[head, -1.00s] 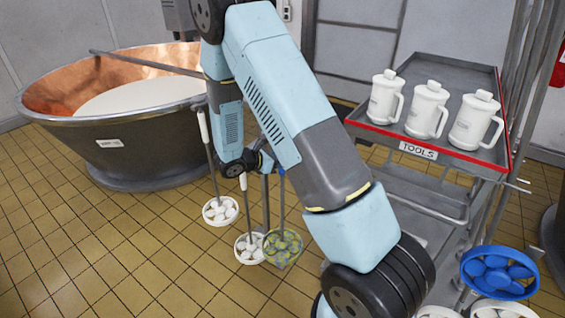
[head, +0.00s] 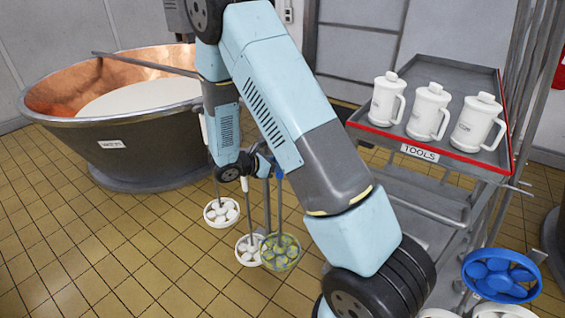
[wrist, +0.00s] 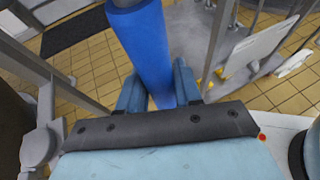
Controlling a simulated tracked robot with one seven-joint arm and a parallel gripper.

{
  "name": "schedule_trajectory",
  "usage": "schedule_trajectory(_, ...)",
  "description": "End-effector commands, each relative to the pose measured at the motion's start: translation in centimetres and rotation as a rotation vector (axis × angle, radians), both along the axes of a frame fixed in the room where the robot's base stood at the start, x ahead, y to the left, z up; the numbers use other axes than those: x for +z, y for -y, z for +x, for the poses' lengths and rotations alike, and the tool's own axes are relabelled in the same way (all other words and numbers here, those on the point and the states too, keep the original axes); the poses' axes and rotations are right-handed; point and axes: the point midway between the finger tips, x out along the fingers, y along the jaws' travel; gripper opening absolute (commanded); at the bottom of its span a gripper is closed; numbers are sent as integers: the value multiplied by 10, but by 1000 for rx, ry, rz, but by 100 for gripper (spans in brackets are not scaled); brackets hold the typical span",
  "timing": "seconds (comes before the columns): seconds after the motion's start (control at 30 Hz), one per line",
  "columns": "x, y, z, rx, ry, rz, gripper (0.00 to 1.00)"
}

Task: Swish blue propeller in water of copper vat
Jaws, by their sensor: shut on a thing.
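In the wrist view, my gripper (wrist: 158,98) is shut on a thick blue handle (wrist: 143,45). In the head view, my arm hides most of the gripper. A yellow-green propeller (head: 281,252) with a partly blue shaft hangs just below the arm's end, beside white propellers; I cannot tell for sure whether it is the held tool. A bright blue propeller (head: 501,276) shows at the lower right, low beside the cart. The copper vat (head: 90,128), with whitish liquid (head: 135,97) inside, stands at the left, apart from my gripper.
Two white propellers (head: 222,212) hang in the middle. A grey tools cart (head: 450,90) with a red edge holds three white lidded jugs (head: 429,110) at the right. A grey bar (head: 145,63) crosses the vat. Yellow tiled floor (head: 110,235) is clear in front of the vat.

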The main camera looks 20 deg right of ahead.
Motion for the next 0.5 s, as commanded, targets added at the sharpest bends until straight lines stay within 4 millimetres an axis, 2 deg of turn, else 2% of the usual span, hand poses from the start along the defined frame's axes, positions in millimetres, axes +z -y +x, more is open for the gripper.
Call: schedule_trajectory(0.5, 1, -28, -20, 0, 1, -1, 0)
